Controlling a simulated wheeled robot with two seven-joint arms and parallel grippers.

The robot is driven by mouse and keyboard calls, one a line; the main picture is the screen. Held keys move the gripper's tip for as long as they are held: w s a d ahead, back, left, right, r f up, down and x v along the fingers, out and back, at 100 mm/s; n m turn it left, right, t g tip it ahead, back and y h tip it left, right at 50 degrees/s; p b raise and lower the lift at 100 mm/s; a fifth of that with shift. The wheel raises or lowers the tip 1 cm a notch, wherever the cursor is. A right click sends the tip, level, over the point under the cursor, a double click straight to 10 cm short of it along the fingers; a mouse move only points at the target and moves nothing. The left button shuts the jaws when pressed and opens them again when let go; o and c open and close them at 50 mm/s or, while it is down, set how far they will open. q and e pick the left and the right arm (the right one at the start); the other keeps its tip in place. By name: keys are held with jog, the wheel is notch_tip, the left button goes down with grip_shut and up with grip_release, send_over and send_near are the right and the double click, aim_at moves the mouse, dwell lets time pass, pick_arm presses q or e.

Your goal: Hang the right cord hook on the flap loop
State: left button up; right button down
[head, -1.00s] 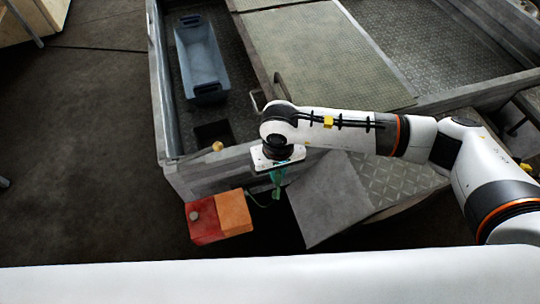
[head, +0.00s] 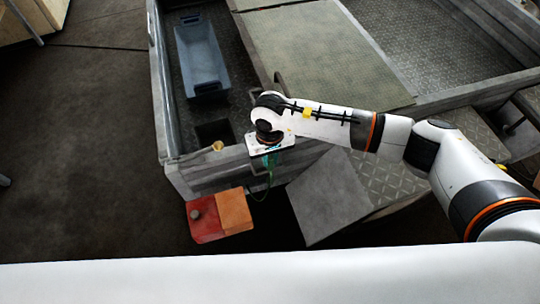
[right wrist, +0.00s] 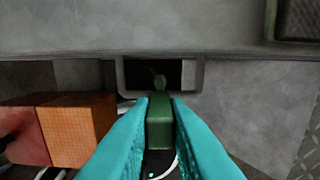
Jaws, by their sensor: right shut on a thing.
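The green cord hook (right wrist: 160,128) is held between the teal fingers of my right gripper (right wrist: 160,112) in the right wrist view. Its thin tip points away from me and lines up in the picture with the dark opening of the grey rectangular loop (right wrist: 200,76). I cannot tell whether the tip is inside the loop or only in front of it. In the head view my right gripper (head: 268,158) hangs beside the grey trailer wall, with the green cord (head: 268,184) below it. The loop is not clear in the head view. My left gripper is not in view.
A red and orange box (head: 219,215) sits low beside the trailer wall (head: 205,178); its orange part (right wrist: 80,130) is left of my fingers in the wrist view. A grey panel (head: 325,198) lies to the right. A blue-grey bin (head: 201,60) stands inside the trailer.

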jog(key=shift+f, duration=0.2)
jog(key=c, duration=1.4)
grip_release()
jog(key=shift+r, duration=0.1)
jog(key=shift+r+p, duration=0.1)
jog(key=shift+p, duration=0.25)
jog(key=shift+r, duration=0.2)
jog(key=r, duration=0.3)
jog(key=r+b, duration=0.1)
jog(key=r, duration=0.3)
jog(key=s+d+r+b, duration=0.1)
jog(key=r, duration=0.3)
jog(key=shift+r, duration=0.15)
